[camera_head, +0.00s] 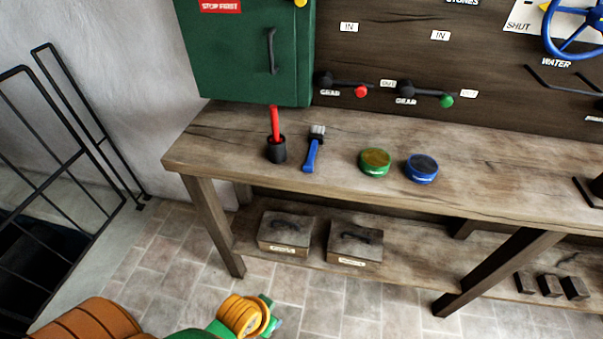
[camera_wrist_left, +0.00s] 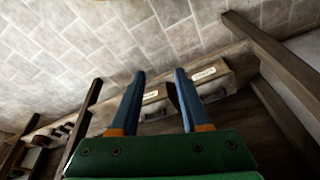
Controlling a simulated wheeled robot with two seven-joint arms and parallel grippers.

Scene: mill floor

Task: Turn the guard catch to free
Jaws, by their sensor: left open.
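A green cabinet (camera_head: 245,50) with a black vertical handle (camera_head: 271,50) and a red "STOP FIRST" label hangs at the upper left of the head view. A yellow knob (camera_head: 301,3) at its top right edge is cut by the frame; it may be the guard catch, but its setting cannot be told. My left gripper is partly seen at the bottom of the head view, low in front of the bench. In the left wrist view my left gripper (camera_wrist_left: 160,75) has its two blue fingers apart, with nothing held between them. My right gripper is not in view.
On the wooden bench (camera_head: 480,187) stand a black cup (camera_head: 276,152) with a red stick, a blue-handled brush (camera_head: 312,150), a green tin (camera_head: 375,162) and a blue tin (camera_head: 421,168). Two boxes sit on the shelf below. Black railings (camera_head: 75,125) stand at left.

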